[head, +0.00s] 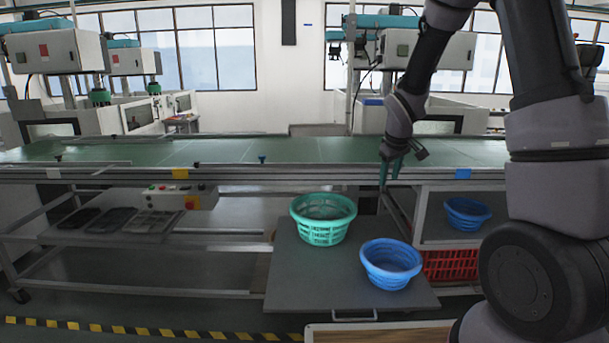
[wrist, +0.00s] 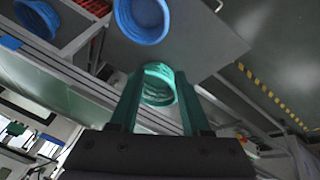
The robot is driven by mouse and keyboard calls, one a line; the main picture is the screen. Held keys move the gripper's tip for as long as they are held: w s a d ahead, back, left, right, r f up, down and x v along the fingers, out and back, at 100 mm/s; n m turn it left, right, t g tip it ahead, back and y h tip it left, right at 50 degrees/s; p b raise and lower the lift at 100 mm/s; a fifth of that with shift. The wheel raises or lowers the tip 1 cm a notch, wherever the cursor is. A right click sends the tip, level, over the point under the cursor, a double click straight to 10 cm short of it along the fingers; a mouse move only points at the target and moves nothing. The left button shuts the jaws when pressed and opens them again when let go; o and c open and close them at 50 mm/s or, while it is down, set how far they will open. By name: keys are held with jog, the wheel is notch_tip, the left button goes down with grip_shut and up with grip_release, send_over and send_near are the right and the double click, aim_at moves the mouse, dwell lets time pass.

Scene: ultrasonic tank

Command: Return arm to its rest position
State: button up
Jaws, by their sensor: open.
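My gripper (head: 391,172) hangs from my arm at the right of the head view, pointing down near the front edge of the green conveyor table. In the wrist view my gripper (wrist: 155,92) shows two green fingers spread apart with nothing held between them. A green basket (head: 323,218) stands below and to the left of my gripper, on a grey pull-out shelf (head: 300,285). In the wrist view the green basket (wrist: 158,84) appears beyond the fingers, apart from them. A blue basket (head: 391,263) stands on the same shelf, to the right and nearer.
The green conveyor table (head: 270,150) runs across the view behind the shelf. Another blue basket (head: 467,214) sits on a lower shelf at right, above a red crate (head: 450,265). A control box (head: 180,198) hangs under the table at left. Floor at left is clear.

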jog(key=s+d+r+m+t+y, duration=0.2)
jog(key=s+r+m, duration=0.6)
jog(key=s+r, duration=1.2)
jog(key=s+a+r+m, duration=0.2)
jog(key=s, duration=0.8)
jog(key=shift+y, duration=0.3)
